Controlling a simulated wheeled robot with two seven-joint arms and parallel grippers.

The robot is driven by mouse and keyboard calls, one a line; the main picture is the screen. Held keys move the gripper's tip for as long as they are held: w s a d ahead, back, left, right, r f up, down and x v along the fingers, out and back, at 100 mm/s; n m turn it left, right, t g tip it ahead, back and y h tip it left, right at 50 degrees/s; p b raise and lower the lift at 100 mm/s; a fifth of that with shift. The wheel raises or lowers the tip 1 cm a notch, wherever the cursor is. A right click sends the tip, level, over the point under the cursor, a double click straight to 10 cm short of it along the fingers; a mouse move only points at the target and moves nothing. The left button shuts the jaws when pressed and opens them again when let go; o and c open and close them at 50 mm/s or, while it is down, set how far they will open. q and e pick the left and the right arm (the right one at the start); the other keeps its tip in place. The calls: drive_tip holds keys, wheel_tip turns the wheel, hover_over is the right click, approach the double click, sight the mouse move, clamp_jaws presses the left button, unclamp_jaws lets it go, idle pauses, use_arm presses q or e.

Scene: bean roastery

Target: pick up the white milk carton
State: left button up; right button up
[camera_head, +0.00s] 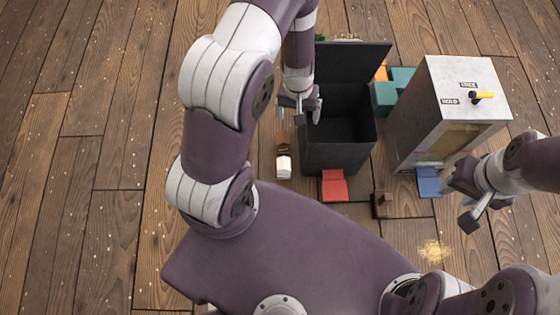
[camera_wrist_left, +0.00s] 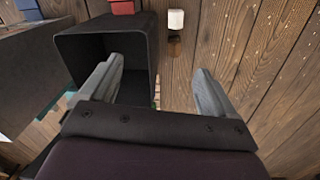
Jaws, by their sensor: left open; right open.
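A small white block that looks like the milk carton (camera_head: 284,168) is on the wooden floor, left of a black bin. It also shows near the top of the left wrist view (camera_wrist_left: 176,18), with a small brown thing (camera_wrist_left: 174,47) beside it. My left gripper (camera_head: 299,108) is open and empty, above the left edge of the bin and beyond the carton in the head view. In the left wrist view its fingers (camera_wrist_left: 158,72) are apart with nothing between them. My right gripper (camera_head: 462,202) is open and empty at the right, far from the carton.
The black bin (camera_head: 338,157) stands with its lid up and a red pedal (camera_head: 334,186) in front. A grey metal cabinet (camera_head: 427,120) with a yellow handle and a blue pedal (camera_head: 428,183) stands right of it. Teal boxes (camera_head: 388,97) lie between. The floor to the left is clear.

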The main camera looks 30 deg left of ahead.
use_arm(q)
drive_tip(key=n+b, duration=0.2)
drive_tip(key=b, duration=0.7)
hover_over(284, 161)
drive_tip(key=s+d, duration=0.1)
drive_tip(key=s, duration=0.1)
wheel_tip(284, 161, down, 25)
drive_tip(key=shift+y, duration=0.3)
drive_tip(key=f+b, duration=0.1)
drive_tip(key=f, duration=0.2)
drive_tip(key=f+b, duration=0.2)
drive_tip(key=f, duration=0.1)
drive_tip(key=w+a+f+b, duration=0.1)
drive_tip(key=f+b, duration=0.1)
drive_tip(key=f, duration=0.1)
drive_tip(key=shift+w+f, duration=0.1)
drive_tip(key=shift+f, duration=0.15)
drive_tip(key=f+b, duration=0.1)
drive_tip(key=f, duration=0.1)
drive_tip(key=f+b, duration=0.3)
drive_tip(key=f, duration=0.1)
drive_tip(key=shift+w+b, duration=0.3)
drive_tip(key=shift+w, duration=0.1)
drive_tip(key=shift+r, duration=0.1)
use_arm(e)
wheel_tip(284, 161, down, 24)
drive_tip(key=shift+a+r, duration=0.15)
drive_tip(key=shift+a, duration=0.1)
